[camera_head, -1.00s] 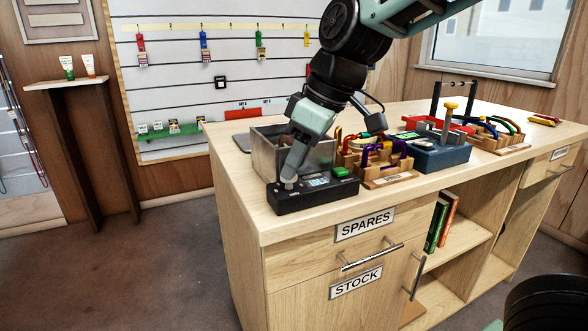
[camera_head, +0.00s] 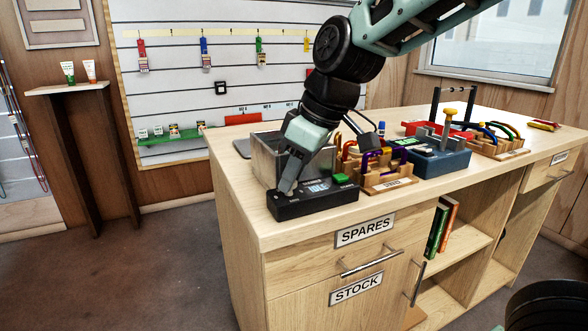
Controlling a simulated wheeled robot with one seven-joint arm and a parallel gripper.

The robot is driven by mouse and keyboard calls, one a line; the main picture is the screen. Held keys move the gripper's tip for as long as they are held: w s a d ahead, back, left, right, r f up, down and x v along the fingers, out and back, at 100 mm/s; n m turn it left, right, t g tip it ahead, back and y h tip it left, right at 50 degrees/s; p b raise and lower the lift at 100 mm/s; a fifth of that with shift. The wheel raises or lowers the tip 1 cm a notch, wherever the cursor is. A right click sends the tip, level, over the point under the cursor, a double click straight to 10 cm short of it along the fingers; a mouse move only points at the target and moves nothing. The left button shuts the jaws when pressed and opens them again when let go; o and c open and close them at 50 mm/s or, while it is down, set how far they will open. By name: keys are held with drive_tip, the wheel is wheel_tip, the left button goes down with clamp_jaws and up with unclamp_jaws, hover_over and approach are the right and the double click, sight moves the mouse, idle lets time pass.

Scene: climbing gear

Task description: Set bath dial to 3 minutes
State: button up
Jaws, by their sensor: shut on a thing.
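The bath is a grey metal tub (camera_head: 262,160) near the front left corner of the wooden counter. A black control box (camera_head: 324,203) sits in front of it, with a small display and a green button (camera_head: 341,179) at its right end. My gripper (camera_head: 287,188) points down at the left end of this box. It is shut on the dial there. My fingers hide most of the dial, so its pointer and setting cannot be read.
Right of the box stand a wooden rack (camera_head: 384,182) with coloured carabiners, a blue device (camera_head: 440,158) with a yellow-topped lever, and another rack (camera_head: 497,146). The counter's front strip (camera_head: 285,230) is clear.

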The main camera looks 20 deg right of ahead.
drive_tip(key=m+p, duration=0.1)
drive_tip(key=p, duration=0.1)
drive_tip(key=m+h+p, duration=0.1)
drive_tip(key=m+p, duration=0.1)
drive_tip(key=shift+s+a+r+t, duration=0.1)
drive_tip(key=shift+a+r+t, duration=0.05)
drive_tip(key=shift+r+t, duration=0.2)
drive_tip(key=m, duration=0.1)
drive_tip(key=m+h+p, duration=0.1)
drive_tip(key=m, duration=0.1)
drive_tip(key=shift+a+f+t, duration=0.1)
drive_tip(key=shift+f+t, duration=0.15)
drive_tip(key=m+b, duration=0.1)
drive_tip(key=m+h, duration=0.1)
drive_tip(key=m, duration=0.1)
drive_tip(key=shift+a+f+h+b, duration=0.2)
drive_tip(key=shift+h+b, duration=0.1)
drive_tip(key=shift+b, duration=0.1)
drive_tip(key=shift+r+m+h+b, duration=0.1)
drive_tip(key=shift+m+h+b, duration=0.3)
drive_tip(key=shift+m+b, duration=0.6)
drive_tip(key=shift+r, duration=0.1)
drive_tip(key=o, duration=0.7)
